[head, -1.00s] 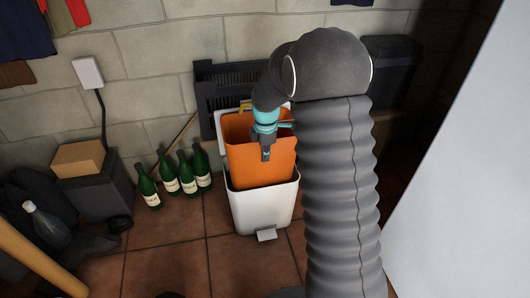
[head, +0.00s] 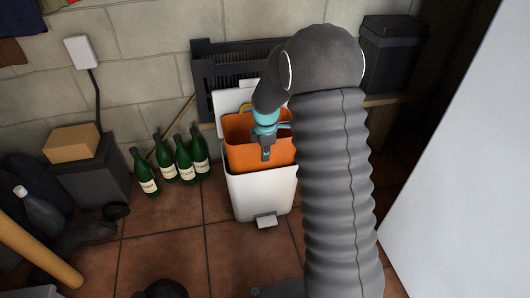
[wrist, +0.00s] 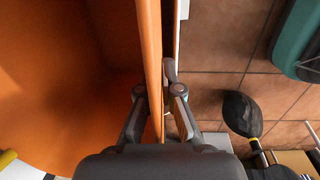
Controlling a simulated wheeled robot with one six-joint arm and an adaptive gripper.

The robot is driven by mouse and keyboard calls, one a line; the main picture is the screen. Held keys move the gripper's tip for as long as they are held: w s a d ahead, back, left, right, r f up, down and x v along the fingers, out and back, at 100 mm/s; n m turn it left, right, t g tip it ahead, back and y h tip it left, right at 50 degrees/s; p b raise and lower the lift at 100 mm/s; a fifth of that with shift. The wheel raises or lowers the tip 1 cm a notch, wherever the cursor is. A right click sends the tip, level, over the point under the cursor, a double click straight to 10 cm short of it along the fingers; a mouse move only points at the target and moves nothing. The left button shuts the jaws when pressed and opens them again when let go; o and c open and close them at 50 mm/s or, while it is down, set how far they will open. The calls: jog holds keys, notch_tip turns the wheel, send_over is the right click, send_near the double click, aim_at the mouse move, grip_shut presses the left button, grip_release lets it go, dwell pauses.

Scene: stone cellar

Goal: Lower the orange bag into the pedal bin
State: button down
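My gripper (head: 265,153) reaches down at the bag's near wall. In the wrist view my gripper (wrist: 158,98) has a finger on each side of the orange wall (wrist: 149,50), pinching it.
Several green bottles (head: 184,160) stand left of the bin. A black slatted crate (head: 215,70) is behind it against the stone wall. A dark box (head: 393,45) is at the back right, and a pale panel (head: 470,150) fills the right.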

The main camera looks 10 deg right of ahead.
aim_at(265, 173)
jog(key=shift+s+f+b, duration=0.1)
jog(key=shift+f+b, duration=2.3)
jog(key=shift+f, duration=2.45)
jog(key=c, duration=1.2)
grip_release()
jog(key=shift+c, duration=0.2)
jog(key=shift+r, duration=0.1)
notch_tip(265, 173, up, 12)
jog(key=shift+s, duration=0.3)
